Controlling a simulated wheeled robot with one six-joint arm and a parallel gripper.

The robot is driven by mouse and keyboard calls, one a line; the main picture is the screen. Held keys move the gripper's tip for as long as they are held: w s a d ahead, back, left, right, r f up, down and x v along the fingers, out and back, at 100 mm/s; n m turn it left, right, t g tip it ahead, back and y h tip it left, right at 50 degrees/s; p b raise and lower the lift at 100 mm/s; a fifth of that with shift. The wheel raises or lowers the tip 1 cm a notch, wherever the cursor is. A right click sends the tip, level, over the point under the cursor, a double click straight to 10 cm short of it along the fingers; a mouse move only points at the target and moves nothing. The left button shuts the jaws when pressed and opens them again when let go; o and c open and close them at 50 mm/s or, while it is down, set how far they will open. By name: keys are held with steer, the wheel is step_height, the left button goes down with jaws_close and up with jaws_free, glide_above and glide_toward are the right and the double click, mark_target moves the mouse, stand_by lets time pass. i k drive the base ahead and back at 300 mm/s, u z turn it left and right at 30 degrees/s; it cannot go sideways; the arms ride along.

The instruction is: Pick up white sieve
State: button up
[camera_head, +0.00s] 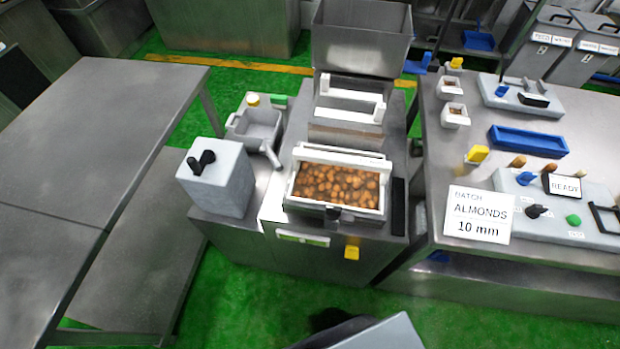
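A white rectangular frame (300,152), which looks like a sieve, sits on the steel machine in the middle and surrounds a bed of brown almonds (337,186). A second white frame with raised bars (348,116) stands just behind it, below an open steel hopper. I cannot tell for certain which white frame is the sieve. My gripper is not in view. Only a grey and dark part, probably my own body, shows at the bottom edge, apart from the machine.
A grey box with black knobs (220,180) and a small steel basin (258,128) stand left of the frames. A bare steel table (90,140) is at left. The right bench holds a blue tray (528,141), an "ALMONDS 10 mm" sign (478,214) and controls. Green floor is free in front.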

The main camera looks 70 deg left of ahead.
mark_target(353, 180)
steer(key=u, duration=5.65)
steer(key=k, duration=0.7)
steer(key=z, duration=0.75)
steer(key=i, duration=0.3)
